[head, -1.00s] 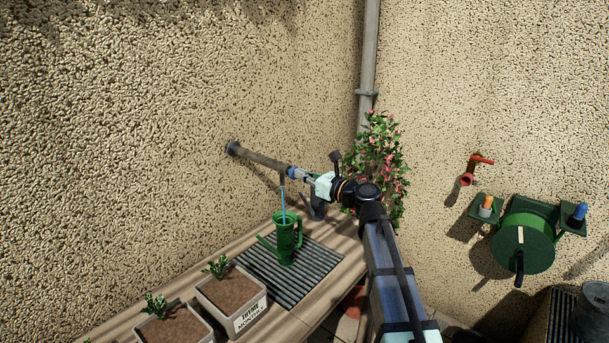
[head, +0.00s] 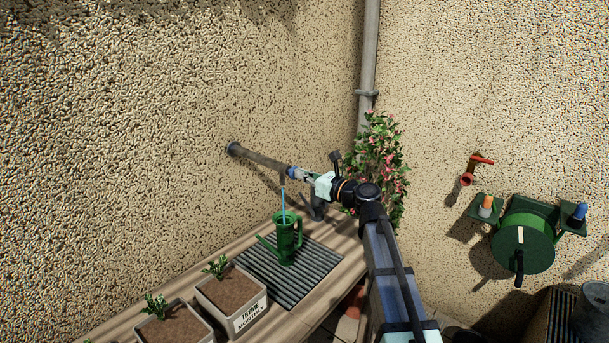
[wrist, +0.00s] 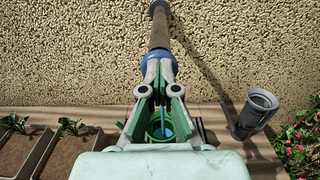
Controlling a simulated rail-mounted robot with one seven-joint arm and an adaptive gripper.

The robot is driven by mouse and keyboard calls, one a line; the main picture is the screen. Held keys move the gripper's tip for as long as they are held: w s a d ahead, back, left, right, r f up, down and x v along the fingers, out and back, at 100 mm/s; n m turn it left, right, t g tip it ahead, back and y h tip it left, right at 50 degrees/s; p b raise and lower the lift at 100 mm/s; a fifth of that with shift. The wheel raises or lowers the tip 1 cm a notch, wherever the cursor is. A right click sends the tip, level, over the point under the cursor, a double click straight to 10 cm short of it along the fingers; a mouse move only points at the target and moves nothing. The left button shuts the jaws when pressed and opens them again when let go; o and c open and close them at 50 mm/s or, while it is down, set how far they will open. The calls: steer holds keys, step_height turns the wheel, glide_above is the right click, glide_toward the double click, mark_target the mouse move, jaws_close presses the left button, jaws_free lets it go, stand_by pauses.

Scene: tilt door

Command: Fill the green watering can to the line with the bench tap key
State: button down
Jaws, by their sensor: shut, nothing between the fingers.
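The green watering can (head: 286,238) stands upright on the ribbed mat under the tap. A thin blue stream of water (head: 283,205) runs down into it; its line and water level cannot be made out. The tap pipe (head: 258,159) sticks out from the wall and ends in a blue collar (wrist: 158,60). My gripper (head: 297,173) is shut at this end, its fingertips against or just in front of the collar, holding nothing that I can see. In the wrist view, the can's mouth (wrist: 153,126) shows below the fingers, partly hidden. I cannot make out a separate key.
Planters with seedlings (head: 232,288) stand on the bench's near left. A grey can (wrist: 259,107) stands on the bench to the right of the tap, mostly behind my arm in the head view. A flowering plant (head: 377,165), red wall tap (head: 467,179) and green hose reel (head: 522,243) are farther right.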

steer(key=shift+w+a, duration=0.1)
steer(key=shift+a, duration=0.1)
stand_by(0.4)
steer(key=b+v, duration=0.2)
steer(key=v, duration=1.2)
steer(key=shift+d, duration=0.15)
